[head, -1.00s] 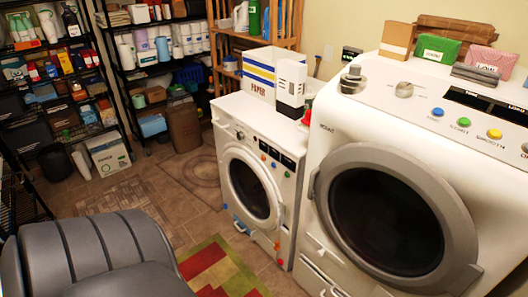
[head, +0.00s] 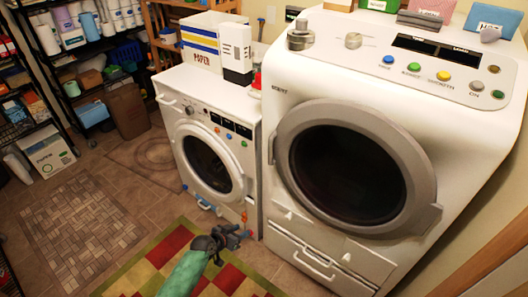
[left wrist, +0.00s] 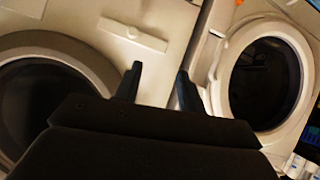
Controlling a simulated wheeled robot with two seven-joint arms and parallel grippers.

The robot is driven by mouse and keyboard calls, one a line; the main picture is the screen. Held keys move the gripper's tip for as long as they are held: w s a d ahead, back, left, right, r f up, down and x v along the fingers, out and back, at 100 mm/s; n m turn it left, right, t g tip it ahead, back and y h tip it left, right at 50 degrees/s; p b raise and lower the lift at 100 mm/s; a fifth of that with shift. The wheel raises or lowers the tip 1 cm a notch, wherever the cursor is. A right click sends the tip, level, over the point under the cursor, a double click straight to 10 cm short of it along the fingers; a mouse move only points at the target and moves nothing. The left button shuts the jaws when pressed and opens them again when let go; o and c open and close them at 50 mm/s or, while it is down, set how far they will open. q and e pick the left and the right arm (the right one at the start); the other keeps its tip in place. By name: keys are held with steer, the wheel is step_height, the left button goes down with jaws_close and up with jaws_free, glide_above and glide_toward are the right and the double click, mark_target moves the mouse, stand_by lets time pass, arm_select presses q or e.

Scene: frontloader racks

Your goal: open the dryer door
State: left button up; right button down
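Two front-loading machines stand side by side, and no label I can read tells which is the dryer. The larger machine (head: 265,125) is on the right, with a shut round dark door in a grey ring (head: 290,175) and a handle lug (head: 428,219) at its right edge. The smaller white machine (head: 178,88) is on the left, its round door (head: 205,165) also shut. My left gripper (head: 240,236) is low in front of the smaller machine, near the gap between them. In the left wrist view its fingers (left wrist: 159,82) are apart with nothing between. My right gripper is out of view.
A paper box (head: 202,40) and a white carton (head: 237,55) stand on the smaller machine. Shelves with supplies line the back left. The floor is open, with a patchwork rug (head: 150,265) in front. A wall closes off the right side.

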arm_select(q)
steer(key=w+d+r+m+t+h+b, duration=0.15)
steer(key=w+r, duration=0.25)
steer(key=r, duration=0.5)
steer(key=w+d+r+m+t+h, duration=0.15)
steer(key=w+r, duration=0.25)
steer(key=r, duration=0.6)
steer(key=w+d+r+h+b, duration=0.1)
steer(key=w+r+h, duration=0.25)
steer(key=r, duration=0.55)
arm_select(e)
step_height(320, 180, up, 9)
arm_select(q)
steer(key=p+x, duration=0.3)
steer(key=x, duration=0.5)
steer(key=shift+y, duration=0.35)
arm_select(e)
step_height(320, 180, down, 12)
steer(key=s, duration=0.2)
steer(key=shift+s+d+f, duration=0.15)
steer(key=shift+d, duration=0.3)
arm_select(q)
steer(key=shift+f, duration=0.1)
steer(key=shift+c, duration=0.4)
